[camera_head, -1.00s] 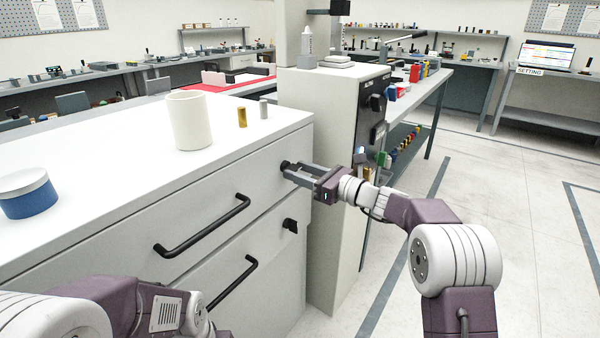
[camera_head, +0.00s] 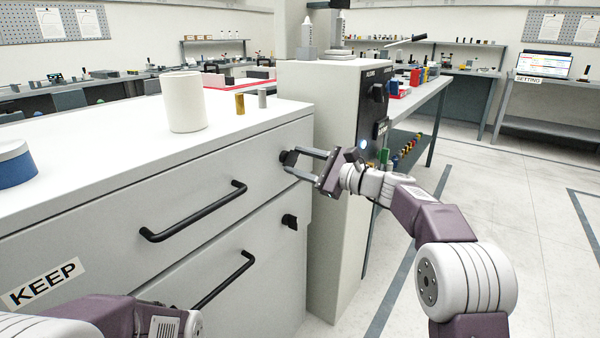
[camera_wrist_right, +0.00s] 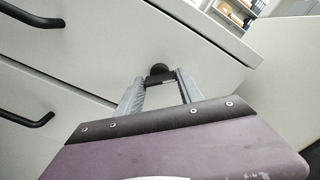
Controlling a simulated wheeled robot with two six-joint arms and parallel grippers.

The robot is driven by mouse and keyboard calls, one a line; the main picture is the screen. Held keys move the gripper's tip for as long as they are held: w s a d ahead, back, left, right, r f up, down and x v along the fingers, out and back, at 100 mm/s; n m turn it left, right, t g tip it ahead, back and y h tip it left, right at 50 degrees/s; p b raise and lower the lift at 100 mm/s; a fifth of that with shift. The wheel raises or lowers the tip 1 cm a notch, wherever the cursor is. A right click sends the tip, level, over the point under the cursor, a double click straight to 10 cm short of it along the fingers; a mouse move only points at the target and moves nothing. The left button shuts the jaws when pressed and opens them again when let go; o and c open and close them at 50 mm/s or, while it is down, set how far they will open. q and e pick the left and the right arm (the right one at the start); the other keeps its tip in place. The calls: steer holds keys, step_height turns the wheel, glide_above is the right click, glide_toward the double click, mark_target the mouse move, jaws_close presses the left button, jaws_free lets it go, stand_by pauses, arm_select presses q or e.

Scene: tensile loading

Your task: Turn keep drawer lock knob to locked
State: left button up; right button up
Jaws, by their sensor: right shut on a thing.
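The keep drawer lock knob (camera_head: 288,157) is a small black knob at the right end of the upper drawer front (camera_head: 225,180), which carries a KEEP label (camera_head: 43,284). My right gripper (camera_head: 298,163) reaches it from the right and is shut on it. In the right wrist view the knob (camera_wrist_right: 159,70) shows at the tips of my two grey fingers (camera_wrist_right: 160,82). The fingertips hide part of it, so I cannot tell its exact angle. The drawer looks closed. My left arm shows at the lower left, but its gripper is out of view.
A second black knob (camera_head: 290,221) sits on the lower drawer front. Black bar handles (camera_head: 195,212) stick out left of the knobs. A white cup (camera_head: 184,103), small brass (camera_head: 240,104) and grey cylinders stand on top. A tall cabinet (camera_head: 335,200) stands close behind my right gripper.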

steer(key=shift+f+n+b, duration=0.1)
steer(key=shift+n+b, duration=3.25)
steer(key=shift+n, duration=1.55)
steer(key=o, duration=1.4)
steer(key=v, duration=0.9)
